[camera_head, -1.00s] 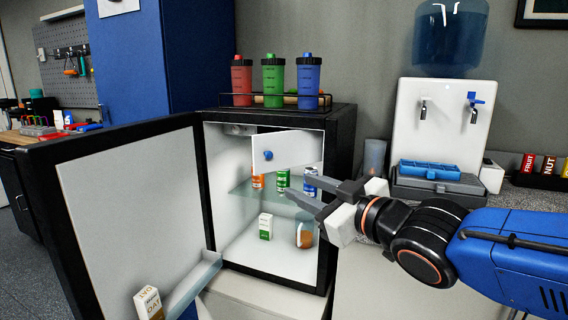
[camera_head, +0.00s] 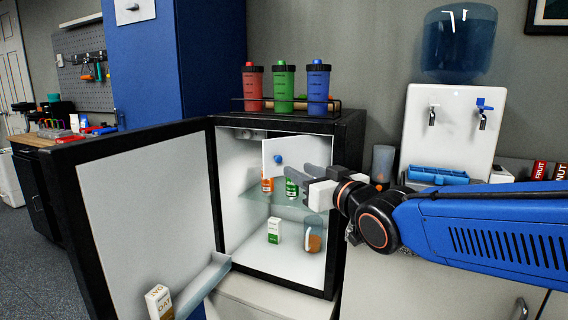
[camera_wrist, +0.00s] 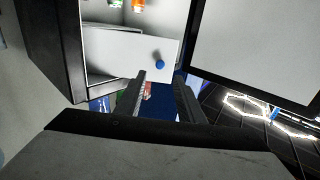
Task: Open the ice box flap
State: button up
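The ice box flap (camera_head: 298,150) is a small white panel with a round blue knob (camera_head: 278,158), in the upper part of the open fridge. A dark gap shows above its top edge; I cannot tell exactly how far it is swung out. My gripper (camera_head: 298,170) is in front of the flap, its fingertips just right of and below the knob in the head view. In the wrist view the flap (camera_wrist: 120,55) and knob (camera_wrist: 160,64) lie beyond the fingertips (camera_wrist: 160,82). The fingers are apart with nothing between them.
The black-framed fridge door (camera_head: 150,220) stands wide open on the left, with a carton (camera_head: 158,302) on its shelf. Cans stand on a glass shelf (camera_head: 275,203) below the flap; a carton and a jar stand lower. Shaker bottles (camera_head: 285,88) stand on top. A water dispenser (camera_head: 450,130) is at right.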

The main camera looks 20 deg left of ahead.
aim_at(280, 160)
jog(key=x, duration=0.9)
grip_shut()
